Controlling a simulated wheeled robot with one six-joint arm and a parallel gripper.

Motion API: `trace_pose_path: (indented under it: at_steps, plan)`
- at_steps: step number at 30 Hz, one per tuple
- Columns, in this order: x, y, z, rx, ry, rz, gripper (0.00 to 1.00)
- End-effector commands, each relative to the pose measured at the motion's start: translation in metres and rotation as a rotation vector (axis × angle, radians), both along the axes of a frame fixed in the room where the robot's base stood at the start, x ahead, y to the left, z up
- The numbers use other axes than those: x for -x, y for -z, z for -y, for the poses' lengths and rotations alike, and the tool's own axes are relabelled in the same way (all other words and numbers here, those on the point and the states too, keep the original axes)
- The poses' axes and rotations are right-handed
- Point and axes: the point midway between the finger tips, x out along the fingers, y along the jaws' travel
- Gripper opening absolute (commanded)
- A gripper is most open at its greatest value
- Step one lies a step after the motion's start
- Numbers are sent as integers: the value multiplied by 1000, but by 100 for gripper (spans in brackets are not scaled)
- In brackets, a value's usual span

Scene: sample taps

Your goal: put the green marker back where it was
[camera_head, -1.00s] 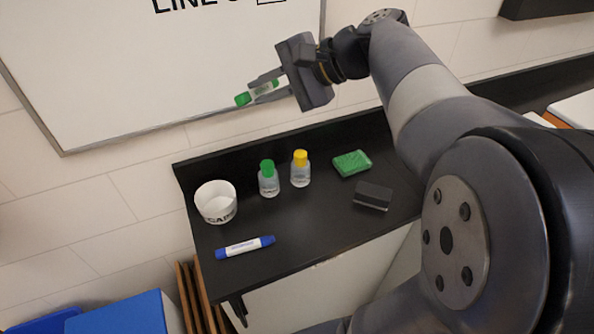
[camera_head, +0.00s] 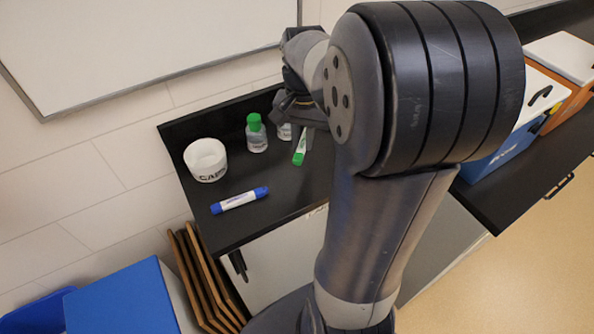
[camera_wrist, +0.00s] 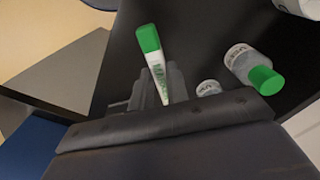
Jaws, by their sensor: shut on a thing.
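The green marker (camera_head: 300,150), white with a green cap, is in my gripper (camera_head: 303,125) above the black shelf (camera_head: 285,190), right of the bottles. My arm partly hides the gripper in the head view. In the wrist view the green marker (camera_wrist: 152,55) stands out from between the shut jaws (camera_wrist: 158,88), its green end pointing away from the palm. I cannot tell whether it touches the shelf.
A white cup (camera_head: 205,161), a green-capped bottle (camera_head: 256,134), a partly hidden bottle (camera_head: 284,132) and a blue marker (camera_head: 239,201) are on the shelf. My arm hides the shelf's right part. A blue bin (camera_head: 118,300) and boards (camera_head: 204,275) stand at lower left.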

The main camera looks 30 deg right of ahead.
Motion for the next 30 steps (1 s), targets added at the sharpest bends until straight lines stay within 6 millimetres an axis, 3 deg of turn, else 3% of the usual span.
trace_pose_path:
  at_steps: [6,18,30]
  plan:
    - [1,42,0,-1,-2,-6,0]
    - [1,88,0,-1,-1,-4,0]
    - [0,94,0,-1,-1,-1,0]
